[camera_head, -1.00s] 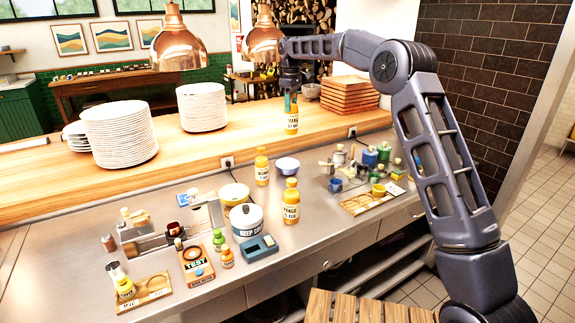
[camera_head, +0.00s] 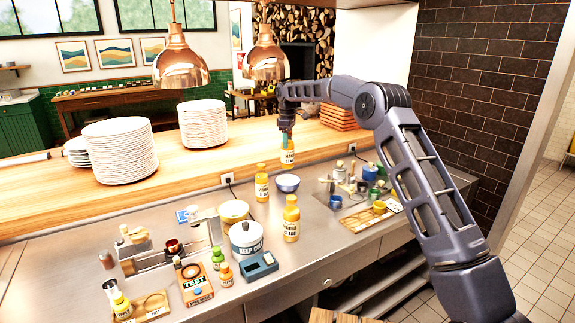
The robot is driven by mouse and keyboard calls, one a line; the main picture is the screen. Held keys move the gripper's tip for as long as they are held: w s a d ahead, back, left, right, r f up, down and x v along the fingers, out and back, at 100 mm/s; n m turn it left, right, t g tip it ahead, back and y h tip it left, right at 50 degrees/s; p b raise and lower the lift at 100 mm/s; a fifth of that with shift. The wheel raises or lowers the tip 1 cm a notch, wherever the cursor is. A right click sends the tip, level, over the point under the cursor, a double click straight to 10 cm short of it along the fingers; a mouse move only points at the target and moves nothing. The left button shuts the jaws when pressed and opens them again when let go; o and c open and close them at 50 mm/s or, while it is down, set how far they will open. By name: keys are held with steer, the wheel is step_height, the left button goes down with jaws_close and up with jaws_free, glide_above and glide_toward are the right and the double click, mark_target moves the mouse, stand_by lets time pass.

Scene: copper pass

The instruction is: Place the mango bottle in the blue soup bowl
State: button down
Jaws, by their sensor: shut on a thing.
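My gripper (camera_head: 287,142) is shut on the mango bottle (camera_head: 287,157), an orange bottle with a white label. The bottle hangs upright, its upper part hidden by the fingers. The small blue soup bowl (camera_head: 288,185) stands on the steel counter, directly below the bottle in the picture. A small gap shows between the bottle's base and the bowl's rim. The bowl's inside is mostly too small to make out.
Two similar orange bottles stand near the bowl, one to its left (camera_head: 262,184) and one in front (camera_head: 291,220). A cluttered wooden tray (camera_head: 367,219) lies right. Copper lamps (camera_head: 266,62) hang above.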

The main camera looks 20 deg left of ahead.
mark_target(288, 163)
step_height(288, 163, down, 11)
steer(key=shift+r, duration=0.1)
stand_by(0.5)
steer(key=c, duration=0.6)
jaws_free()
steer(key=shift+o, duration=0.2)
step_height(288, 163, up, 12)
steer(key=shift+f, duration=0.15)
steer(key=shift+r, duration=0.2)
